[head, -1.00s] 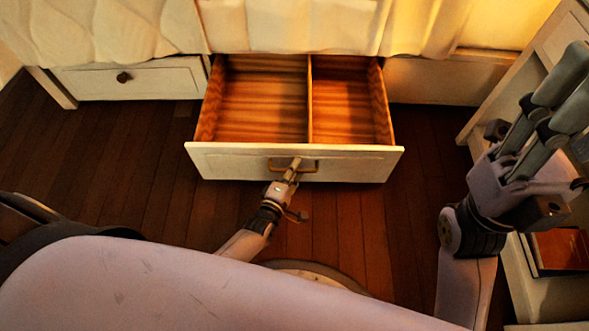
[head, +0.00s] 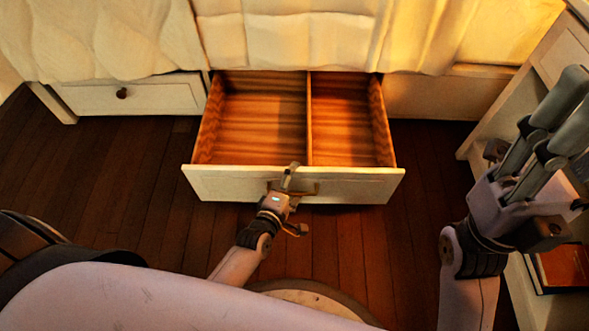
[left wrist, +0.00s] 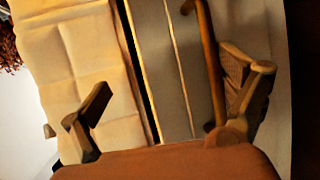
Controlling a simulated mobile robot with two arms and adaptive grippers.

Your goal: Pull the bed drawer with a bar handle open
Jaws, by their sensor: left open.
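The bed drawer (head: 225,184) is pulled out, showing two empty wooden compartments. Its bar handle (head: 314,191) is on the middle of the white front. My left gripper (head: 291,177) is at the handle in the head view and hides part of it. In the left wrist view its two fingers (left wrist: 170,105) are spread apart. The handle bar (left wrist: 212,65) shows between them, closer to the right finger; contact is unclear. My right gripper (head: 555,115) is raised at the right, away from the drawer; its opening is unclear.
A closed drawer with a round knob (head: 122,93) is at the left. Bedding (head: 300,40) hangs above the open drawer. A white shelf unit (head: 545,120) with a red book (head: 565,267) stands at the right. The wooden floor (head: 110,190) beside the drawer is clear.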

